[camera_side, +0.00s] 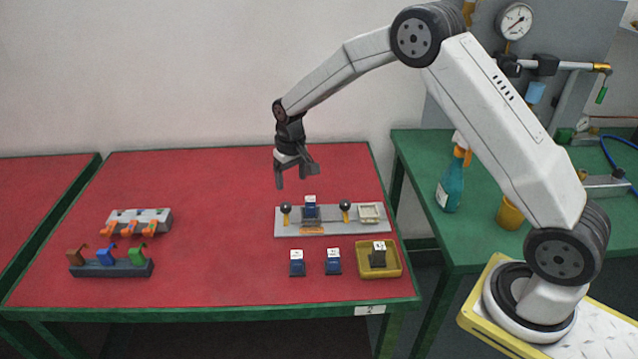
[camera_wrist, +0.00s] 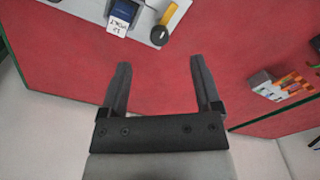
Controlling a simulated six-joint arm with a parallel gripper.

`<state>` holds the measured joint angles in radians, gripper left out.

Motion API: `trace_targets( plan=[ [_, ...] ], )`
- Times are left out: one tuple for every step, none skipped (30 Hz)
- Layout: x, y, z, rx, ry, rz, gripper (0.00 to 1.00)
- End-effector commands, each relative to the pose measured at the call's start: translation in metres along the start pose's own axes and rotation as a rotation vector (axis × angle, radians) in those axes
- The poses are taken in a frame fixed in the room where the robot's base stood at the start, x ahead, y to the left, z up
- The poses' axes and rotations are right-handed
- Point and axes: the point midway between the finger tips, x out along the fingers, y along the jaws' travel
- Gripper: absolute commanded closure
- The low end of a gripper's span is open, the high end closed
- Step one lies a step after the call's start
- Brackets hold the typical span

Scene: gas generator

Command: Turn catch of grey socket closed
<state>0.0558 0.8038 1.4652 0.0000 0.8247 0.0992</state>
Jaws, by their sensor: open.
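A light grey panel (camera_side: 295,229) lies on the red table. On it a dark grey socket (camera_side: 311,221) holds a blue block (camera_side: 311,201) with a white label, also seen in the wrist view (camera_wrist: 122,15). Two catches with black knobs and yellow levers stand on the panel, a left catch (camera_side: 286,214) and a right catch (camera_side: 345,210). One catch shows in the wrist view (camera_wrist: 163,25); its yellow lever points up in that picture. A pale, seemingly empty socket (camera_side: 369,213) is at the right end. My gripper (camera_side: 297,176) is open and empty above the panel's left part, touching nothing.
Two blue blocks (camera_side: 297,263) (camera_side: 333,261) stand in front of the panel. A yellow tray (camera_side: 392,271) holds a dark block (camera_side: 378,255). Racks with coloured hooks (camera_side: 110,268) and orange clips (camera_side: 140,221) are at left. The back-left tabletop is clear.

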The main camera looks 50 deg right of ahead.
Motion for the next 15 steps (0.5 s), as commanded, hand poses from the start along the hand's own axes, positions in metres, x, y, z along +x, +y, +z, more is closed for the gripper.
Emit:
trace_targets(
  plan=[
    [0.008,0.001,-0.008,0.007,-0.009,0.001,0.19],
    [0.011,0.001,-0.012,0.011,-0.014,0.002,0.19],
    [0.015,0.002,-0.018,0.016,-0.02,0.002,0.19],
    [0.018,0.002,-0.021,0.019,-0.023,0.003,0.19],
    [0.021,0.003,-0.025,0.023,-0.027,0.003,0.19],
    [0.024,0.003,-0.029,0.027,-0.031,0.004,0.19],
    [0.027,0.004,-0.031,0.029,-0.035,0.004,0.19],
    [0.029,0.004,-0.033,0.032,-0.038,0.004,0.19],
    [0.032,0.004,-0.036,0.035,-0.041,0.005,0.19],
    [0.033,0.004,-0.037,0.036,-0.043,0.005,0.19],
    [0.034,0.004,-0.039,0.038,-0.044,0.005,0.19],
    [0.035,0.005,-0.04,0.04,-0.046,0.005,0.19],
    [0.036,0.005,-0.04,0.04,-0.047,0.006,0.19],
    [0.036,0.005,-0.041,0.041,-0.048,0.006,0.19],
    [0.037,0.005,-0.041,0.042,-0.048,0.006,0.19]
  ],
)
